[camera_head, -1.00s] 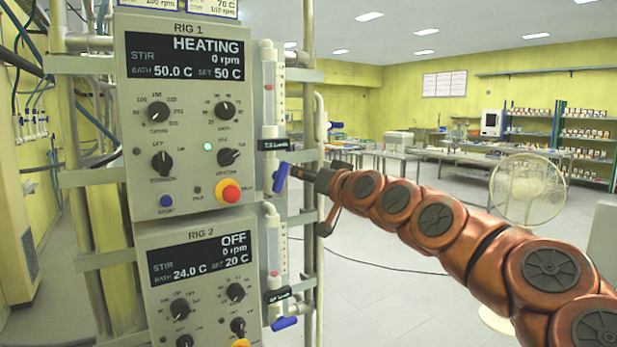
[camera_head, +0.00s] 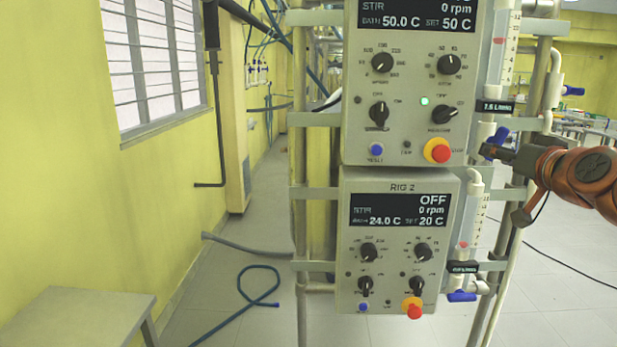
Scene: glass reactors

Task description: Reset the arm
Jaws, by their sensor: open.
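My arm reaches in from the right edge, its copper-coloured links partly out of frame. My gripper (camera_head: 497,150) is dark and small in the picture, close to the blue valve handle (camera_head: 494,141) on the upper flow tube. I cannot tell whether it touches the handle. The upper control panel (camera_head: 408,85) reads bath 50.0 C, set 50 C and 0 rpm, with a green light lit. The Rig 2 panel (camera_head: 402,240) below it reads OFF, 24.0 C and set 20 C.
A metal frame (camera_head: 299,220) carries both panels. A lower blue valve (camera_head: 461,296) sits beside Rig 2. A grey table (camera_head: 85,312) stands at lower left. A blue hose (camera_head: 262,288) lies on the floor. Open floor and benches (camera_head: 590,128) lie to the right.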

